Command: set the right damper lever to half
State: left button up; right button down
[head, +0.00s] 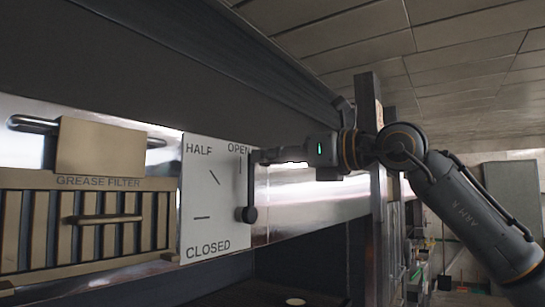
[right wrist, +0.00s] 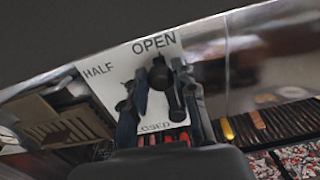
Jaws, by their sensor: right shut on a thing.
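The right damper lever (head: 251,190) is a dark bar on a round pivot knob (head: 248,214) at the right edge of a white dial plate (head: 205,233). The plate has marks labelled OPEN, HALF and CLOSED. The lever stands about upright, along the OPEN mark. My right gripper (head: 258,156) reaches in from the right and is shut on the lever's upper end. In the right wrist view, the fingers of my right gripper (right wrist: 157,95) stand on both sides of the dark lever knob (right wrist: 159,73), just below the word OPEN. My left gripper is not in view.
A tan grease filter (head: 97,183) with a handle is left of the plate. A dark hood (head: 170,65) overhangs the panel. A metal post (head: 377,220) stands close to my right arm. Skewers or bars and embers (right wrist: 285,128) show at the lower right in the wrist view.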

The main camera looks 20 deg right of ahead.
jog(key=shift+s, duration=0.1)
jog(key=s+a+f+n+b, duration=0.3)
jog(key=s+a+n+b, duration=0.1)
jog(key=n, duration=0.5)
jog(key=shift+s+a+b, duration=0.2)
jog(key=shift+a+b, duration=0.45)
jog(key=shift+a, duration=0.3)
jog(key=c, duration=1.1)
grip_release()
jog(key=shift+o, duration=0.2)
jog(key=v, duration=1.2)
